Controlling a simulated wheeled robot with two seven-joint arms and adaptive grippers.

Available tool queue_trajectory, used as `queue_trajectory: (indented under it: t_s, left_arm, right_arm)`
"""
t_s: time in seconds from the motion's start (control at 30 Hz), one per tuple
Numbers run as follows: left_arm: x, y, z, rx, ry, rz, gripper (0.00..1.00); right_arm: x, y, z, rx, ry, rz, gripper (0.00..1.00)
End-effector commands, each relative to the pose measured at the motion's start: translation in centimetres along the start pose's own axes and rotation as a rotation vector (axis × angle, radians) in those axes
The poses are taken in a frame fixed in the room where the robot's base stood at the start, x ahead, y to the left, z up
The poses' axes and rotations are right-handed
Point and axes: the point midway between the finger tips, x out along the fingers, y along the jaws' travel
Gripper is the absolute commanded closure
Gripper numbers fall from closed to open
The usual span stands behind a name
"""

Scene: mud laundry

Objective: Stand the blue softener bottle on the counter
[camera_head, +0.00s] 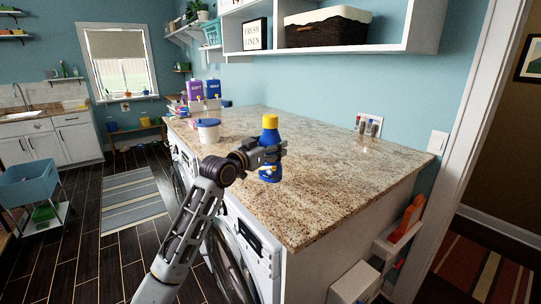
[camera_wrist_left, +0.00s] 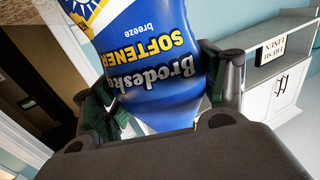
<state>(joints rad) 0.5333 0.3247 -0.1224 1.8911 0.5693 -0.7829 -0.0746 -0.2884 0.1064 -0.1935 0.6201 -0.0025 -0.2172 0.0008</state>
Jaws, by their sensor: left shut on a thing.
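The blue softener bottle (camera_head: 270,172) with a yellow cap is upright in the head view, at the front part of the granite counter (camera_head: 313,203). My left gripper (camera_head: 271,154) is shut around its middle and hides part of it. In the left wrist view the bottle (camera_wrist_left: 150,60) fills the space between the fingers, and its label reads Brodeski Softener breeze. I cannot tell whether the bottle's base touches the counter. My right gripper is not in view.
A white tub with a blue lid (camera_head: 208,131) stands on the counter to the left. Purple (camera_head: 195,89) and blue (camera_head: 213,89) containers stand farther back. A wall outlet (camera_head: 369,125) is behind the counter. Bare granite surrounds the bottle. A white shelf (camera_head: 380,45) hangs above.

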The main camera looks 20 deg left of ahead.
Motion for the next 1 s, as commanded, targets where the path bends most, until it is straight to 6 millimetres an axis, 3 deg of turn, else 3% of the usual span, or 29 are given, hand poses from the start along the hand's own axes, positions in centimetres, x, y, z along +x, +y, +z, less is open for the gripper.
queue_trajectory:
  t_s: [0.3,0.8,0.83,1.0]
  left_arm:
    - [-0.1,0.1,2.4,0.000,0.006,0.000,0.78]
    - [-0.1,0.1,2.9,0.000,0.005,0.000,0.78]
    - [0.0,0.1,3.2,0.000,-0.001,0.000,0.26]
    - [0.0,0.1,3.2,-0.001,0.000,0.000,0.05]
  right_arm:
    - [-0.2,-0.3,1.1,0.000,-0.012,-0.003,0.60]
    - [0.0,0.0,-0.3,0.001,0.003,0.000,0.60]
    - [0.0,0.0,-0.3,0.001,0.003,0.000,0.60]
    - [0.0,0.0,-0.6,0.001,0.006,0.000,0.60]
